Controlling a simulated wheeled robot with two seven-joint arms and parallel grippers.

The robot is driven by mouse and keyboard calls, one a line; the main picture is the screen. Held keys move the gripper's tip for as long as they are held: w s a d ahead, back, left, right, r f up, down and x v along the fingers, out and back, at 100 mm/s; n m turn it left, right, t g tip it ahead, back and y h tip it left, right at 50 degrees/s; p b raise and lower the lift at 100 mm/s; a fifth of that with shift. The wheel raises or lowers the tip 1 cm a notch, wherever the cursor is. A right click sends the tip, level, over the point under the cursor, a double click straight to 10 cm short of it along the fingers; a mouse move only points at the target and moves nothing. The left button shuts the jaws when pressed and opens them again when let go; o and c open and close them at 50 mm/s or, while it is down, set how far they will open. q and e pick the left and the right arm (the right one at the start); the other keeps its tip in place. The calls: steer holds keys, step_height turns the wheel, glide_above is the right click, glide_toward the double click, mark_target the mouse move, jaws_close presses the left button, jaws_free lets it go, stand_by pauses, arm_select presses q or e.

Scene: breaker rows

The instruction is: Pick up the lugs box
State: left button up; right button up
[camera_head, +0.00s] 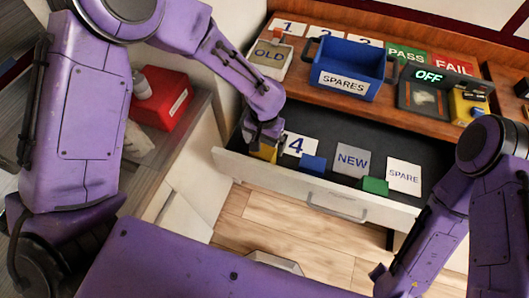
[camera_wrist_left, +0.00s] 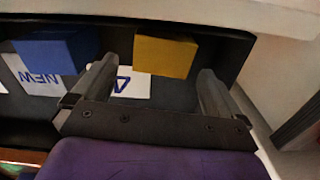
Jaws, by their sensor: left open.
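No box has a readable "lugs" label. A yellow box (camera_wrist_left: 164,56) lies in the open drawer beside the "4" card (camera_wrist_left: 130,82). In the head view the yellow box (camera_head: 264,152) is partly hidden under my left gripper (camera_head: 264,134). In the left wrist view my left gripper (camera_wrist_left: 158,68) is open, with its two fingers apart and the yellow box between and beyond the tips. I cannot tell whether they touch it. A blue box (camera_head: 312,165) and a green box (camera_head: 375,186) also lie in the drawer. My right gripper is out of view.
The drawer front (camera_head: 325,192) has a handle. On the wooden top stand a blue SPARES bin (camera_head: 345,82), an OLD tray (camera_head: 270,58) and a device reading OFF (camera_head: 425,92). A red labelled box (camera_head: 163,98) stands at left. NEW and SPARE cards lie in the drawer.

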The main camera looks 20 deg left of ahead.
mark_target(263, 150)
arm_select(q)
steer(key=f, duration=0.2)
steer(key=f+p, duration=0.1)
steer(key=f, duration=0.3)
steer(key=shift+s+a+f, duration=0.2)
steer(key=shift+s+f, duration=0.05)
steer(key=shift+f, duration=0.15)
steer(key=c, duration=1.1)
